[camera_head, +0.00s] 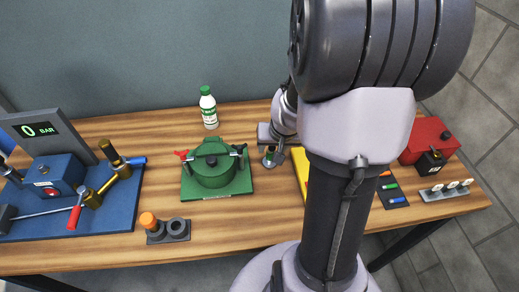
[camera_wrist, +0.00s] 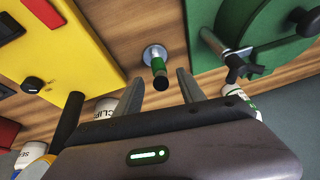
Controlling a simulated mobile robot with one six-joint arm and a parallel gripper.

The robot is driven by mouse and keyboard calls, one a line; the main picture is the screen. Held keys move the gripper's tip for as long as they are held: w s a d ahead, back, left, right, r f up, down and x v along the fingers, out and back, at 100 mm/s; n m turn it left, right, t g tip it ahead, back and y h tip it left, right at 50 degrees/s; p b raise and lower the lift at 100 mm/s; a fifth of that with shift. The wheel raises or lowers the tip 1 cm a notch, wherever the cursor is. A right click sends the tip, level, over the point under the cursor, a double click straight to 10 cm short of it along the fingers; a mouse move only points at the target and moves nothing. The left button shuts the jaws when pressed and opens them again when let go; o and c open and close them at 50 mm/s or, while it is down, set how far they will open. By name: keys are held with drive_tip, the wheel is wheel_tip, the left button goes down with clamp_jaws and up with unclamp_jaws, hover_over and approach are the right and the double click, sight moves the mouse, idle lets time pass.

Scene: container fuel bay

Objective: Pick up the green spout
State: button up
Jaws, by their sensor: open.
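The green spout (camera_wrist: 158,66) stands on a round grey flange on the wooden table in the wrist view, its dark tip toward the camera. My gripper (camera_wrist: 160,76) is open, with one finger to each side of the spout's dark tip in the picture. I cannot tell how far the fingertips are above it, and no contact shows. In the head view a small piece with a grey round foot (camera_head: 270,161), probably the spout, stands right of the green vessel. My arm hides part of the area around it.
The green lidded vessel (camera_head: 213,172) with side clamps stands left of the spout. A yellow panel (camera_wrist: 62,48) lies on the other side. A white bottle (camera_head: 208,107) stands behind. A blue tray (camera_head: 105,205), an orange-capped fitting (camera_head: 167,230) and a red box (camera_head: 425,135) are farther off.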

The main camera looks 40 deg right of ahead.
drive_tip(key=shift+b+x, duration=0.35)
drive_tip(key=shift+x, duration=0.85)
drive_tip(key=shift+r, duration=0.15)
clamp_jaws()
drive_tip(key=shift+r, duration=0.1)
